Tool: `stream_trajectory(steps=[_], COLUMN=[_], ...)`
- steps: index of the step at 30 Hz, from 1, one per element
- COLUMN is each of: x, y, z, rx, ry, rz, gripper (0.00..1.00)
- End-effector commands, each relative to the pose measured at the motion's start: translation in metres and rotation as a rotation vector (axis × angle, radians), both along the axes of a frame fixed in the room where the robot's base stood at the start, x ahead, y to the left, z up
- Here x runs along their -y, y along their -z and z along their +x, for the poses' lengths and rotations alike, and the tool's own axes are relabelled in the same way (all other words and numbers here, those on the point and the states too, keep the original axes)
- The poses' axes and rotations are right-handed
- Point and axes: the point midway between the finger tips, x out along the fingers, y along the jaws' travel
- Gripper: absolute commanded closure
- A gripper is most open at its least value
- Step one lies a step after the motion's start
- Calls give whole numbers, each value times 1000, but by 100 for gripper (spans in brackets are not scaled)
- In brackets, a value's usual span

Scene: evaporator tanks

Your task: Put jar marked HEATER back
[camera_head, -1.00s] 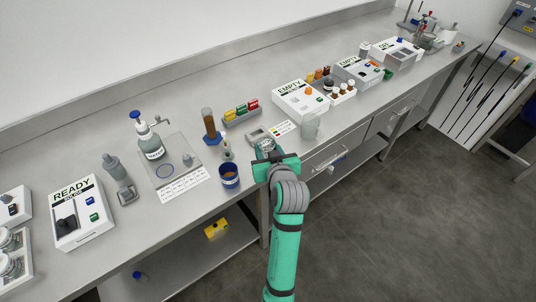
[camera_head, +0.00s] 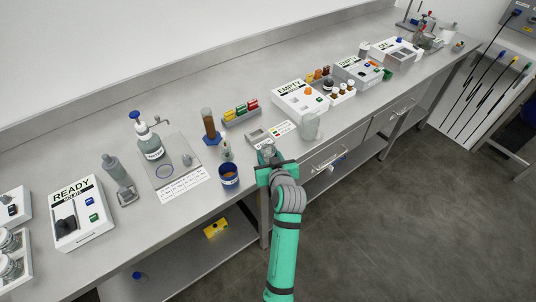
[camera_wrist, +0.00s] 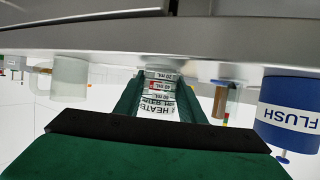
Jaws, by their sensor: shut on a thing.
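My gripper (camera_head: 268,156) is shut on a small clear jar (camera_wrist: 160,80) at the front edge of the bench. In the wrist view my gripper (camera_wrist: 160,98) has a green finger on each side of the jar. The jar carries volume marks and the word HEATER, which appears upside down there. In the head view only a bit of the jar (camera_head: 269,148) shows above the gripper, so I cannot tell if its base touches the bench.
A blue FLUSH cup (camera_head: 229,175) stands left of my gripper and a clear beaker (camera_head: 311,126) right of it. A small grey device (camera_head: 258,137) lies behind. A READY box (camera_head: 80,212) is at left, an EMPTY box (camera_head: 299,101) at right.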

Motion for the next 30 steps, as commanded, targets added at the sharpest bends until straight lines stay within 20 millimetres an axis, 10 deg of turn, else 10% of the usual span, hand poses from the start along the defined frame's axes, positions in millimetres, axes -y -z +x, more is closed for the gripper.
stream_trajectory(steps=[2, 3, 5, 17, 30], x=[0, 0, 0, 0, 19], y=[2, 2, 2, -2, -33], z=[0, 0, 0, -3, -74], rx=[0, 0, 0, -1, 1], ry=[0, 0, 0, -1, 4], rz=[0, 0, 0, -1, 0], gripper=[92, 57, 45, 45, 45])
